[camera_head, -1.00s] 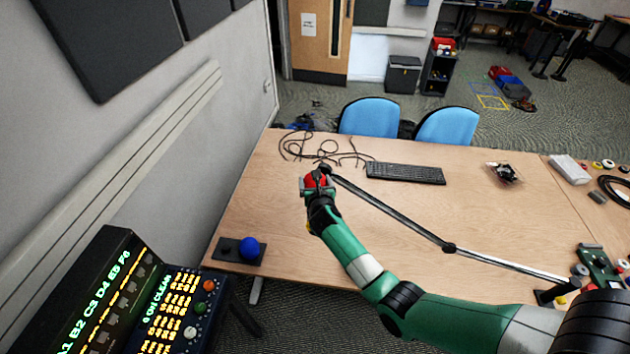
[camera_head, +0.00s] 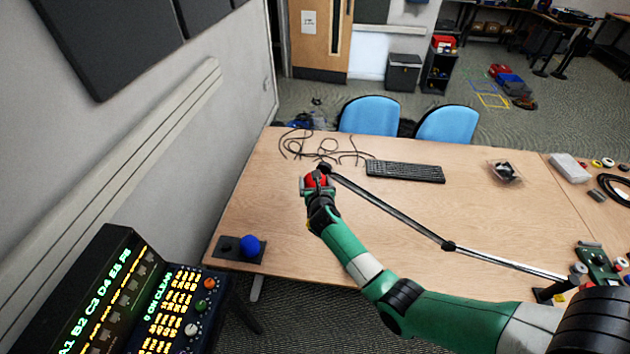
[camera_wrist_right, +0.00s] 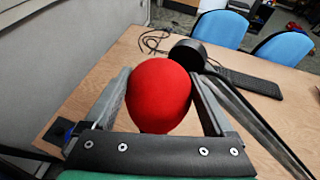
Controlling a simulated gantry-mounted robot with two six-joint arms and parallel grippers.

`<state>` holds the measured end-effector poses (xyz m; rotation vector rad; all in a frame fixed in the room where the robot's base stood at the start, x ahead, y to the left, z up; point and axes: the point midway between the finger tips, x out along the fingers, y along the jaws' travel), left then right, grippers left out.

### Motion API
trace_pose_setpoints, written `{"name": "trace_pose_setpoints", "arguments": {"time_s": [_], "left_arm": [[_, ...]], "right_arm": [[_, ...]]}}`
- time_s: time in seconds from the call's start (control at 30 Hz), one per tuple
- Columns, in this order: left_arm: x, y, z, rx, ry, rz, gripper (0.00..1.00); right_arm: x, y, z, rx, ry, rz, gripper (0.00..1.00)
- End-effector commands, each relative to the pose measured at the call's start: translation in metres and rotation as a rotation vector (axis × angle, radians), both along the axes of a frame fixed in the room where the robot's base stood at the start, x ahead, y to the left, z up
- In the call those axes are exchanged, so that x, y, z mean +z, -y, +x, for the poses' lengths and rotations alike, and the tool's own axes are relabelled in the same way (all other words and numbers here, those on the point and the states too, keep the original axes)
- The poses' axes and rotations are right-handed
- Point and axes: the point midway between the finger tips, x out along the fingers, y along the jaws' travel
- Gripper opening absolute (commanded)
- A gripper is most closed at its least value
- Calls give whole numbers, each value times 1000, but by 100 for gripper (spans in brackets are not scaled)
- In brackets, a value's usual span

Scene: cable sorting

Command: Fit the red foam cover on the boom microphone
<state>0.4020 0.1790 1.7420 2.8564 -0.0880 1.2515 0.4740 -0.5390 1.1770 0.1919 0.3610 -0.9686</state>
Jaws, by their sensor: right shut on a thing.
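My right gripper (camera_head: 317,184) is shut on the red foam cover (camera_wrist_right: 158,95), with one finger on each side of the round ball. The cover also shows as a red patch in the head view (camera_head: 311,182). The boom microphone has a dark round head (camera_wrist_right: 188,51) just beyond the cover, partly hidden by it in the wrist view. I cannot tell whether cover and microphone touch. The thin jointed boom arm (camera_head: 395,213) runs from the microphone to a clamp at the table's right front. My left gripper is not in view.
A dark stand (camera_head: 229,254) at the table's front left carries a blue foam ball (camera_head: 249,245). Black cables (camera_head: 300,147) lie loose behind the microphone. A keyboard (camera_head: 405,172) lies to the right. The table's middle is largely clear under the boom.

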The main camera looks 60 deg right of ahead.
Motion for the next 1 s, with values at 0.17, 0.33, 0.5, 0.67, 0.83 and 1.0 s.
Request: {"name": "trace_pose_setpoints", "arguments": {"time_s": [0.17,0.33,0.5,0.67,0.83,1.0], "left_arm": [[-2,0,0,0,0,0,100],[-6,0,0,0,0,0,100],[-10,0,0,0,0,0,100],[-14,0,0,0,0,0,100],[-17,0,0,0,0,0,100],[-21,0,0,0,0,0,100]], "right_arm": [[-2,0,0,0,0,0,37],[-8,0,0,0,0,0,37],[-14,0,0,0,0,2,37],[-18,0,0,-1,0,1,37],[-23,0,0,0,-1,1,37],[-27,0,0,0,-1,1,37]]}}
